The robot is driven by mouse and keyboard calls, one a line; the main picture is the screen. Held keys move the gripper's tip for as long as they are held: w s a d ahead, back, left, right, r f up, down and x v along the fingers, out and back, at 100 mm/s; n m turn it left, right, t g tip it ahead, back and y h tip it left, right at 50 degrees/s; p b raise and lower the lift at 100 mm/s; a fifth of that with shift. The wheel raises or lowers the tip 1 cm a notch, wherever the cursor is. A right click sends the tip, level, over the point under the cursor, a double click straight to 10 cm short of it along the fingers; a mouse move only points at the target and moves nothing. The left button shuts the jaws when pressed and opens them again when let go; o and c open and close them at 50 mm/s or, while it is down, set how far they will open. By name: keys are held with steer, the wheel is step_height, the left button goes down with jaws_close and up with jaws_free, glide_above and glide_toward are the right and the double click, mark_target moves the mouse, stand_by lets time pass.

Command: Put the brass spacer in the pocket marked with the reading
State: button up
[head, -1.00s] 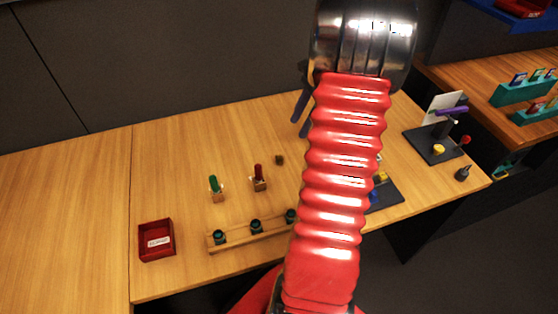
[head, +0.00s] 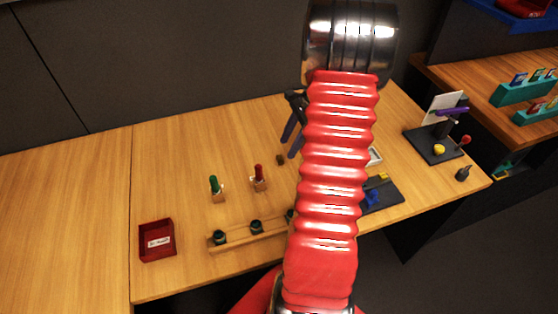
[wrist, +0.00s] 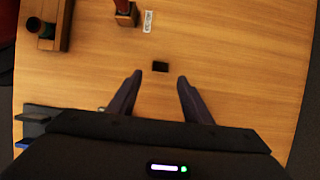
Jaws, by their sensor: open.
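My gripper (wrist: 159,77) is open in the wrist view, with nothing between its fingers. In the head view my gripper (head: 290,146) shows left of my arm, above the table. A small dark block (wrist: 160,66) lies on the table just beyond the fingertips in the wrist view; it shows also in the head view (head: 280,160). I cannot tell whether it is the brass spacer. A dark panel (head: 395,190) with blue and yellow parts is partly behind my arm. I cannot make out marked pockets.
A green-topped piece (head: 214,187) and a red-topped piece (head: 259,176) stand on the table. A wooden rack (head: 238,237) holds dark round parts in front, and a red labelled tray (head: 157,241) is left. A black plate (head: 420,145) with a yellow part is right. The table's back left is clear.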

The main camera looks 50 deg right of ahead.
mark_target(281, 157)
steer(key=shift+a+f, duration=0.1)
steer(key=shift+x, duration=2.45)
steer(key=shift+w+a, duration=0.15)
steer(key=shift+c, duration=0.4)
jaws_close()
